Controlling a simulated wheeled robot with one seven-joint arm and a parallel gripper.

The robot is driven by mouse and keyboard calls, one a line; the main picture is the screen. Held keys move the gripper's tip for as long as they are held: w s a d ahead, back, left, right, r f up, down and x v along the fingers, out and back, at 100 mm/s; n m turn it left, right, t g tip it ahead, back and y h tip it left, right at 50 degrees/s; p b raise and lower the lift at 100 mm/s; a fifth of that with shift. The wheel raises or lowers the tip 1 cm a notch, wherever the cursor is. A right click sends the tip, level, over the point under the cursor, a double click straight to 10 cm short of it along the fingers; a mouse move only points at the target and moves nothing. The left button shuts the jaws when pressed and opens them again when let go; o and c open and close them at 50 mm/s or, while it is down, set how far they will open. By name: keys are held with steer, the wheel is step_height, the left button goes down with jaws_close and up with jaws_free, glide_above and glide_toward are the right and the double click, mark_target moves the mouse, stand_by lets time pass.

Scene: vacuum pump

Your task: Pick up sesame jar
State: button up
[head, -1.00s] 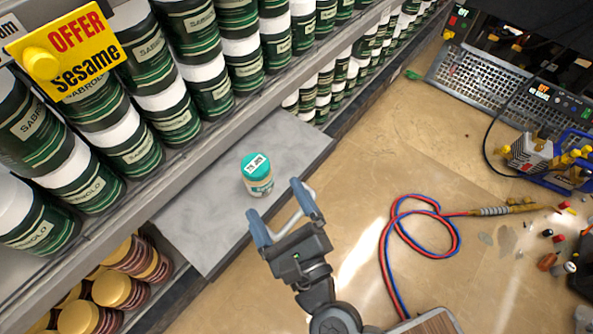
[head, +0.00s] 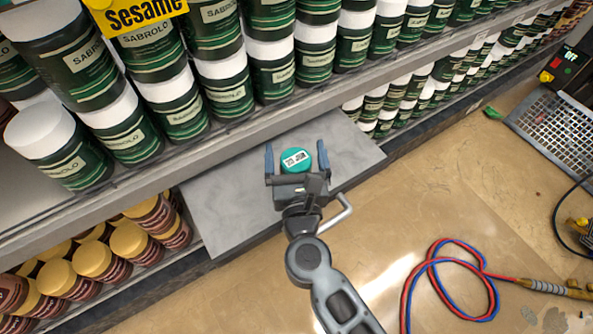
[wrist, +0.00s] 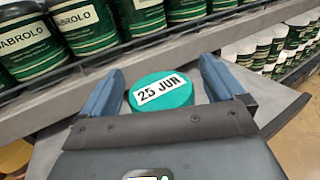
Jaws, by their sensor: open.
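The sesame jar (head: 296,160) stands upright on a grey slab low in front of the shelf. Only its teal lid with a white "25 JUN" label shows clearly; my gripper hides most of its body. My gripper (head: 296,152) is open, with one blue finger on each side of the jar. In the wrist view the teal lid (wrist: 161,92) lies between the two fingers (wrist: 163,82), with a small visible gap on each side. I cannot tell whether a finger touches the jar.
The grey slab (head: 225,205) has bare room around the jar. Green-and-white jars (head: 225,88) fill the shelf just behind, whose metal edge (head: 130,195) runs close by. Gold-lidded jars (head: 92,255) stand at lower left. A red-blue hose (head: 432,268) lies on the floor at right.

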steer(key=shift+w, duration=0.35)
steer(key=c, duration=1.4)
steer(key=shift+r, duration=0.15)
